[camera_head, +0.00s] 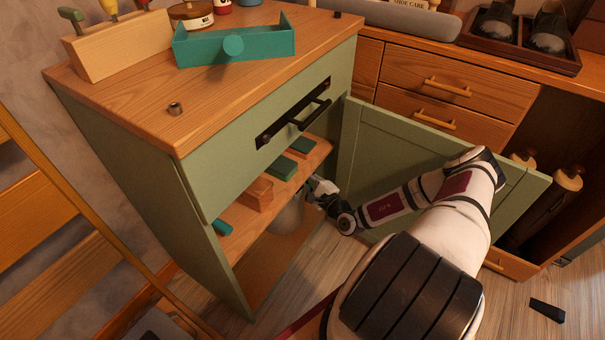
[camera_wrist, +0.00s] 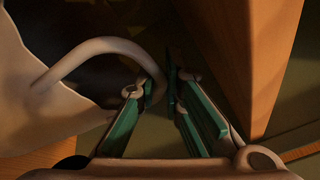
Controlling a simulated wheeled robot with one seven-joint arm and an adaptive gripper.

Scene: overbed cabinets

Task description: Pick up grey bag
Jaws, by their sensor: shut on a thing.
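The grey bag (camera_head: 288,217) stands inside the green cabinet, below its shelf, partly hidden by the shelf and my gripper. In the wrist view the bag (camera_wrist: 40,100) fills the left side, and its curved loop handle (camera_wrist: 100,46) arches toward my fingers. My gripper (camera_head: 318,190) reaches into the cabinet opening from the right. In the wrist view my gripper (camera_wrist: 161,88) has its green-padded fingertips close together, shut on the end of the handle loop. The bag's underside is too dark to judge for contact with the cabinet floor.
The cabinet's green door (camera_head: 400,150) is swung open behind my arm. The shelf (camera_head: 243,217) above the bag holds a wooden block (camera_head: 258,193) and several teal blocks. A wooden panel (camera_wrist: 262,60) stands close right of my fingers.

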